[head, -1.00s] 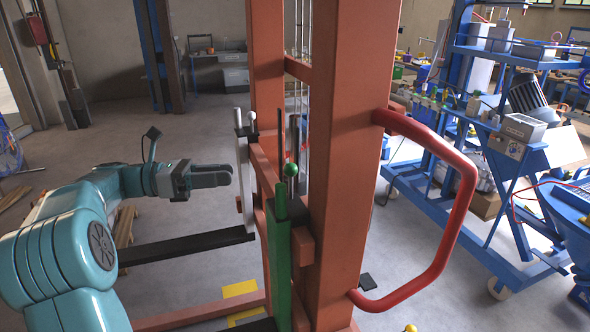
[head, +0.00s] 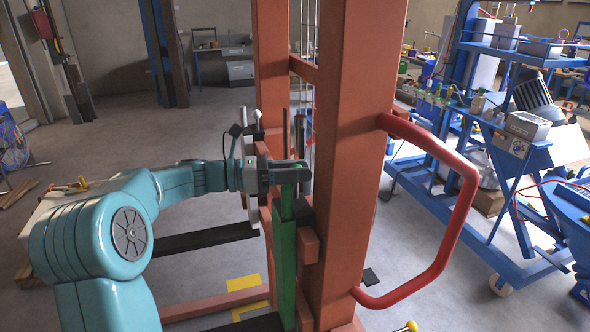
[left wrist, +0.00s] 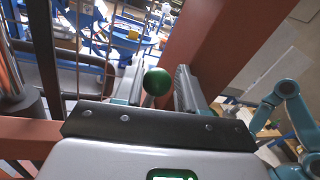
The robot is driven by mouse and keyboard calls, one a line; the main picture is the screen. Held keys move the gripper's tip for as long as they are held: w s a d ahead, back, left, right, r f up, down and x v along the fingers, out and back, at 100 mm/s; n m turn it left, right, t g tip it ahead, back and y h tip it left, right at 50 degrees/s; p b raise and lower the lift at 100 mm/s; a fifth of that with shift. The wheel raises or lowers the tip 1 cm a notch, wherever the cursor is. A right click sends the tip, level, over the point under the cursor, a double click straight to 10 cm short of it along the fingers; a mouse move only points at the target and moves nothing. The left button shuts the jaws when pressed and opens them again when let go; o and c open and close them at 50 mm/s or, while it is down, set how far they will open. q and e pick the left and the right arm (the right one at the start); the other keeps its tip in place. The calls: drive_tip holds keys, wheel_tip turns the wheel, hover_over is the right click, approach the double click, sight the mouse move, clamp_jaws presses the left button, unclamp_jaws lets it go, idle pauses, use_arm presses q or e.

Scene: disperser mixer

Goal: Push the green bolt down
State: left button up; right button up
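The green bolt (head: 284,258) is an upright green bar on the front of the orange-red frame, low beside its thick post. Its round green knob (left wrist: 157,81) on a thin metal stem shows between my left fingers in the left wrist view. In the head view my left gripper (head: 291,170) is at the top of the bolt and hides the knob. The left fingers stand apart on either side of the knob, and whether they touch it is unclear. My right gripper is in neither view.
The orange-red post (head: 347,150) stands just right of the gripper, with a red curved handle (head: 462,215) on its right side. A dark horizontal bar (head: 207,239) lies below my left arm. A blue trolley (head: 470,200) stands farther right. Open floor lies to the left.

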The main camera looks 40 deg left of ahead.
use_arm(q)
drive_tip(key=shift+w+f, duration=0.1)
drive_tip(key=shift+w, duration=0.05)
clamp_jaws()
drive_tip(key=shift+f, duration=0.65)
drive_tip(key=shift+d+f, duration=0.15)
drive_tip(key=shift+f, duration=0.2)
unclamp_jaws()
drive_tip(key=shift+w+a, duration=0.1)
drive_tip(key=shift+a, duration=0.1)
drive_tip(key=shift+r, duration=0.1)
